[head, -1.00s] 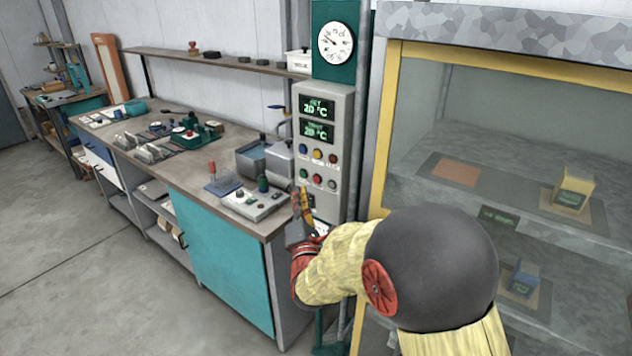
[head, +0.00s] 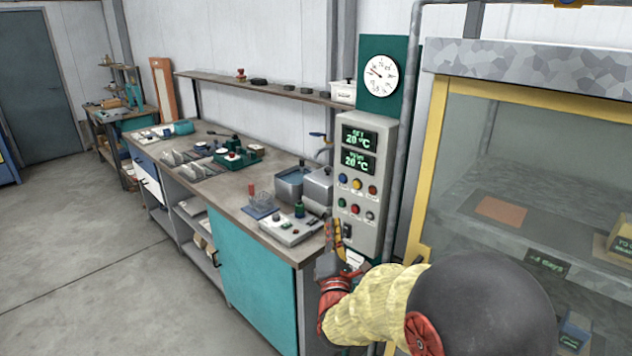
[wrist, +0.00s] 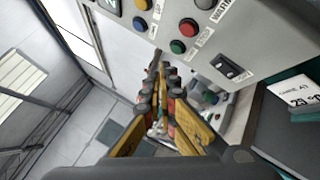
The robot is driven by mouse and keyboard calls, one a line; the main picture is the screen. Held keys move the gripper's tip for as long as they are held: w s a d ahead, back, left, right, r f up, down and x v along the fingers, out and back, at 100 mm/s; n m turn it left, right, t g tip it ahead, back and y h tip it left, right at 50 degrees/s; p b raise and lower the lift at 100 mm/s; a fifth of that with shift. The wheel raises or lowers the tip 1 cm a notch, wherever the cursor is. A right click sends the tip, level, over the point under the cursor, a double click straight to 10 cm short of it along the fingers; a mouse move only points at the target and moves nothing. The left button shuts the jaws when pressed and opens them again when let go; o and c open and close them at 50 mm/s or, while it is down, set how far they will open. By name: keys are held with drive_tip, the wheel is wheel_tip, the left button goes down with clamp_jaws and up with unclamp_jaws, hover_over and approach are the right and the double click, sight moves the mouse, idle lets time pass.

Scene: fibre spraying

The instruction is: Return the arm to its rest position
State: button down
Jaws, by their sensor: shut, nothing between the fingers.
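My gripper (head: 338,240) is in front of the grey control panel (head: 362,212), below its coloured buttons and at the right end of the workbench. In the wrist view my gripper (wrist: 163,85) has its yellow and black fingers drawn together at the tips, with nothing held. The green and red buttons (wrist: 177,47) and a black rocker switch (wrist: 231,68) are near the fingers there. Whether the fingertips touch the panel cannot be told. My arm reaches in from the lower right of the head view.
The workbench (head: 215,205) carries trays, a small device (head: 291,228) and grey basins (head: 303,187). A yellow-framed glass cabinet (head: 436,150) stands close on the right of my arm. The floor (head: 80,270) at left is clear.

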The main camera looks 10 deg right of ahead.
drive_tip(key=s+a+f+m+g+y, duration=0.1)
drive_tip(key=a+f+m+g, duration=0.15)
drive_tip(key=f, duration=0.45)
drive_tip(key=a+f+m+g+y, duration=0.1)
drive_tip(key=f+m+g+y, duration=0.1)
drive_tip(key=f+m+g, duration=0.3)
drive_tip(key=s+a+f+m+g+y, duration=0.15)
drive_tip(key=s+f+m+g, duration=0.4)
drive_tip(key=s, duration=0.55)
drive_tip(key=s+d+r+m+g, duration=0.2)
drive_tip(key=s+m, duration=0.2)
drive_tip(key=s, duration=0.7)
drive_tip(key=s+d+r+m+g, duration=0.2)
drive_tip(key=s+r+m, duration=0.15)
drive_tip(key=s, duration=0.65)
drive_tip(key=s+d+r+m+t, duration=0.2)
drive_tip(key=s+r, duration=0.4)
drive_tip(key=r, duration=0.2)
drive_tip(key=shift+s+d+r+h, duration=0.15)
drive_tip(key=shift+s+d+h, duration=0.15)
drive_tip(key=shift+d+h, duration=0.15)
